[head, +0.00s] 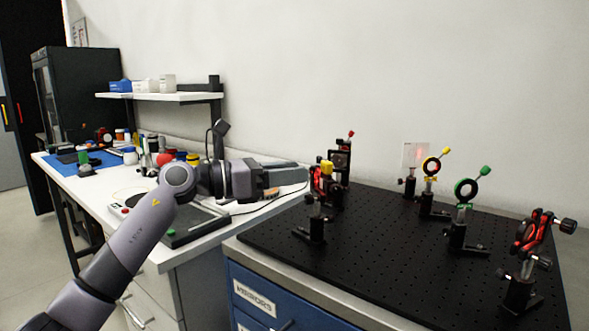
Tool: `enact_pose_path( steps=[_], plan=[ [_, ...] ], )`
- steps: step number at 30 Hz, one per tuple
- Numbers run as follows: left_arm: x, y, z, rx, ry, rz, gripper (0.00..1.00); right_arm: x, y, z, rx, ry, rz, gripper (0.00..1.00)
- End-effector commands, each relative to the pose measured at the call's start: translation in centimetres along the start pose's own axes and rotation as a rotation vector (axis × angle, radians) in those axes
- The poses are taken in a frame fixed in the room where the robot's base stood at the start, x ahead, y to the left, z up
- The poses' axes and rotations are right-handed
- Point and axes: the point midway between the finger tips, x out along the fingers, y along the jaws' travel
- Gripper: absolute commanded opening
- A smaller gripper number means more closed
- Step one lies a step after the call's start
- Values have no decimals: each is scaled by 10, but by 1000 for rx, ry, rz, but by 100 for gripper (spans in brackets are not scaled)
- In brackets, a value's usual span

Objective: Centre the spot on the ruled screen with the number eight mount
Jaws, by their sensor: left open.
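The pale, see-through ruled screen (410,157) stands on a black post at the back of the black optical breadboard. A faint red spot (420,153) shows on its right part; the rulings are too small to read. Several mounts stand on the board: a red and black one with a yellow knob (318,180), a black one with a red knob (340,158), and a red and black one (530,232) at front right. No number is legible, so I cannot tell which is number eight. My left gripper (306,170) is open and empty, left of the left mounts in the picture. My right gripper is out of view.
A yellow ring holder (424,170) and a green ring holder (459,194) stand on the breadboard (380,260). Its front middle is clear. A white bench (80,190) with bottles and a shelf (160,97) is at left. A blue drawer cabinet (300,307) is below the board.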

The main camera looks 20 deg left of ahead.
Motion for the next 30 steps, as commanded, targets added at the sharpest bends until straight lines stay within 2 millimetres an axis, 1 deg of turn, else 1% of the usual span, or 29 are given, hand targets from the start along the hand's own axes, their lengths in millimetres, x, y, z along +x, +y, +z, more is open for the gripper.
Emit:
enact_pose_path(
  steps=[1, 4, 12, 13, 14, 15, 17, 25, 30],
  plan=[
    [5, 0, 1, 0, -1, -1, 44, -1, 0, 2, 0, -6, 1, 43],
    [10, 0, 1, 1, 0, 0, 44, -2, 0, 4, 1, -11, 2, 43],
    [12, 0, 0, 0, 0, 0, 44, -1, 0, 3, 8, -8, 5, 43],
    [12, 0, 0, 0, 0, 0, 41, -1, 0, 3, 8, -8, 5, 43],
    [12, 0, 0, 0, 0, 0, 31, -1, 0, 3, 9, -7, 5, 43],
    [12, 0, 0, 0, 0, 0, 18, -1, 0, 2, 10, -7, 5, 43],
    [12, 0, 0, 0, 0, 0, 0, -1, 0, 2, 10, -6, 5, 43],
    [12, 0, 0, -11, 0, 0, 0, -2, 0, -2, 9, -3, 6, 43],
    [11, 0, 2, -64, 1, 1, 0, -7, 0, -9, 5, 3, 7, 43]
  ],
)
